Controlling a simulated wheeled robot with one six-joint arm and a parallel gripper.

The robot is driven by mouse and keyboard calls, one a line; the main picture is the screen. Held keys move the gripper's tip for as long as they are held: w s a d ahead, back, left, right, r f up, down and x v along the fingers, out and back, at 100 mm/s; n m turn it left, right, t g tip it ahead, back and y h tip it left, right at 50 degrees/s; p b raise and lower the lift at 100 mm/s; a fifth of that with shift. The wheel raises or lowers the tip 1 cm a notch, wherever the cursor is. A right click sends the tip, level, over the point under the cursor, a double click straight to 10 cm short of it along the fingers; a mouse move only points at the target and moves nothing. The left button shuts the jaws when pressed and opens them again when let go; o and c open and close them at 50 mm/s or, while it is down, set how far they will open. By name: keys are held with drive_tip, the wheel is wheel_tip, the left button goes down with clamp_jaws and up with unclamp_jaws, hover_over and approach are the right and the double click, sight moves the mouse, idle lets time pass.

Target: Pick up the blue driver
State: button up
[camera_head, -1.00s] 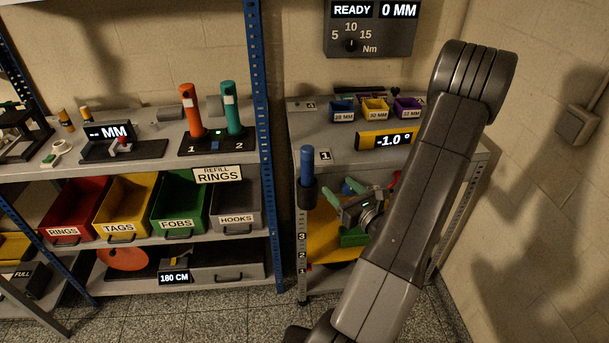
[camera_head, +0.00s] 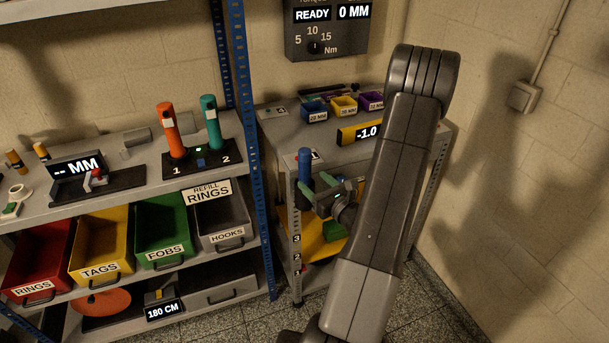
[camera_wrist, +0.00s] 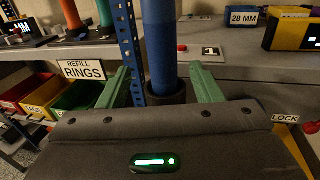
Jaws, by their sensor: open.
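The blue driver (camera_head: 304,163) stands upright in a dark round holder (camera_head: 302,188) at the front left corner of the grey bench. In the wrist view the driver (camera_wrist: 160,50) rises in the middle of the picture, and its lower end is inside the holder (camera_wrist: 165,98). My gripper (camera_head: 314,186) has green fingers and is open and empty. In the wrist view one finger of my gripper (camera_wrist: 160,72) is on each side of the driver, with gaps to both. I cannot tell whether the driver is fully between the fingertips or just beyond them.
A blue rack post (camera_head: 243,130) stands left of the driver. Orange (camera_head: 171,130) and teal (camera_head: 210,122) drivers stand on the left shelf. Small bins (camera_head: 343,106) and a yellow display (camera_head: 362,131) are on the bench behind. A wall is at the right.

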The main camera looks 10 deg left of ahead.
sight(301, 166)
drive_tip(key=p+x, duration=0.2)
drive_tip(key=x, duration=0.6)
drive_tip(key=shift+w+d+r+p, duration=0.15)
drive_tip(key=shift+w+p, duration=0.05)
drive_tip(key=shift+p, duration=0.1)
drive_tip(key=c, duration=1)
drive_tip(key=shift+c, duration=0.3)
drive_tip(key=shift+r, duration=0.15)
